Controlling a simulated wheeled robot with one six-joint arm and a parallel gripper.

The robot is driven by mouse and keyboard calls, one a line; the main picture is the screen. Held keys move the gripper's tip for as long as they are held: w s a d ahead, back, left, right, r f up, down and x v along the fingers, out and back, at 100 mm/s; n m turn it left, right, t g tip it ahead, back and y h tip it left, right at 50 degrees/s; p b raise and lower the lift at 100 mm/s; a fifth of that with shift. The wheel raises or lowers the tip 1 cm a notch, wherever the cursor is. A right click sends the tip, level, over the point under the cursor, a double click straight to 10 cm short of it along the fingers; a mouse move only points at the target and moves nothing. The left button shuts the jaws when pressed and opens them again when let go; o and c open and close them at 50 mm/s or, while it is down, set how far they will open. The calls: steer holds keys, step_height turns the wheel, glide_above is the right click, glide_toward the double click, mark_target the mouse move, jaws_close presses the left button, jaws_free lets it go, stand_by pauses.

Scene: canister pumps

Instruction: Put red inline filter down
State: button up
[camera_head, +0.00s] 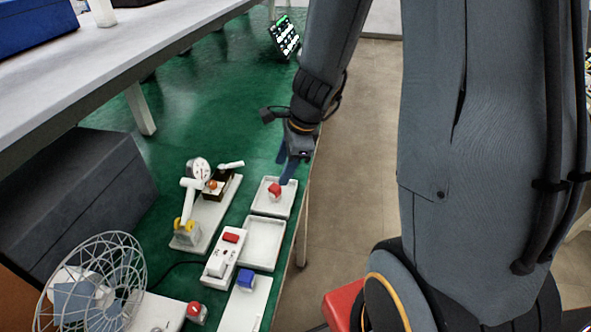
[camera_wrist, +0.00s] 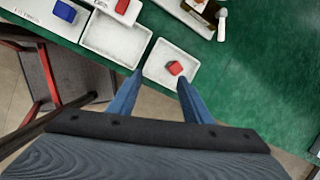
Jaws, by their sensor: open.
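The red inline filter (camera_head: 274,189) is a small red block lying in a shallow white tray (camera_head: 259,207) at the right edge of the green bench. In the wrist view the red filter (camera_wrist: 175,68) rests on the tray floor, right of the middle of the tray (camera_wrist: 153,69). My gripper (camera_head: 287,171) is above the far side of that tray, its blue fingers pointing down. In the wrist view my gripper (camera_wrist: 154,85) has its fingers spread wide with nothing between the tips. The filter is apart from both fingers.
An empty white tray (camera_head: 262,243) adjoins nearer. A pump assembly (camera_head: 190,205) stands left. A wire fan (camera_head: 92,283) is front left. The bench edge is close on the right.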

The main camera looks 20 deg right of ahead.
steer(key=s+r+n+h, duration=0.1)
steer(key=s+r+n, duration=0.2)
steer(key=n, duration=0.7)
steer(key=s+r+n+h, duration=0.1)
steer(key=s+r+n, duration=0.2)
steer(key=s+n, duration=0.4)
steer(key=n, duration=0.3)
steer(key=shift+g, duration=0.4)
steer(key=shift+a, duration=0.1)
step_height(320, 180, down, 7)
steer(key=b, duration=0.5)
steer(key=shift+r+g+b, duration=0.15)
steer(key=shift+g+b, duration=0.25)
steer(key=shift+w, duration=0.1)
